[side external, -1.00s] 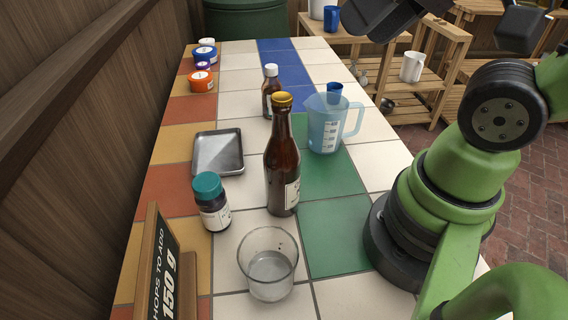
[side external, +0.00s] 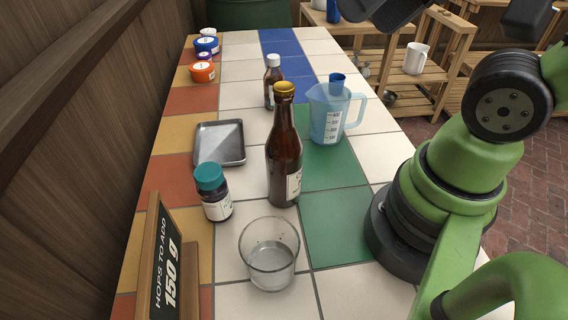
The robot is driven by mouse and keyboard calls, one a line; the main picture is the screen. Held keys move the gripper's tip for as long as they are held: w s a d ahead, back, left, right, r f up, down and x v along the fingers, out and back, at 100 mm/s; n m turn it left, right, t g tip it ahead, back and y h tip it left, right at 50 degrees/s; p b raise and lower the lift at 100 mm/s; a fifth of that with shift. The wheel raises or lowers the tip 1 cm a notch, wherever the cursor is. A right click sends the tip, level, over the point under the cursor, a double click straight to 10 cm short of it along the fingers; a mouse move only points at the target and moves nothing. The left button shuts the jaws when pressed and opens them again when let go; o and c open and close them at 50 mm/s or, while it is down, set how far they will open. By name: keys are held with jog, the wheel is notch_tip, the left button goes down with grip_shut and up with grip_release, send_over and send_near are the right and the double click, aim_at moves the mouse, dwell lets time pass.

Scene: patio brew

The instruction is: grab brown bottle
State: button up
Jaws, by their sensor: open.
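The brown bottle (side external: 285,158) stands upright on the tiled table, with a yellow cap and a pale label low on its side. It is tall, and nothing grips or touches it. A smaller brown bottle (side external: 273,86) with a white cap stands behind it. A dark part of my arm shows at the top edge, up and to the right of the bottles. My gripper's fingers are outside the picture.
A blue measuring jug (side external: 327,116) stands right of the bottle. A clear glass (side external: 269,257) is in front, a teal-capped jar (side external: 214,194) and grey tray (side external: 220,143) are left. A hops sign (side external: 168,265) stands front left. Green tiles (side external: 337,222) right of the bottle are clear.

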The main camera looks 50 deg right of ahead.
jog(key=w+n+g, duration=0.1)
jog(key=n, duration=0.3)
jog(key=n+g+h, duration=0.3)
jog(key=n+g, duration=0.2)
jog(key=n, duration=1.8)
send_over(284, 86)
jog(key=s, duration=0.1)
notch_tip(284, 86, down, 3)
jog(key=shift+d, duration=0.1)
jog(key=shift+w+f+n, duration=0.15)
jog(key=shift+n, duration=0.45)
jog(key=shift+w+f+n, duration=0.1)
jog(key=shift+f+n, duration=0.05)
jog(key=shift+n, duration=0.15)
notch_tip(284, 86, down, 4)
jog(key=shift+w+d+f, duration=0.1)
jog(key=shift+w, duration=0.05)
jog(key=f, duration=0.5)
jog(key=shift+w+f, duration=0.2)
jog(key=shift+f, duration=0.05)
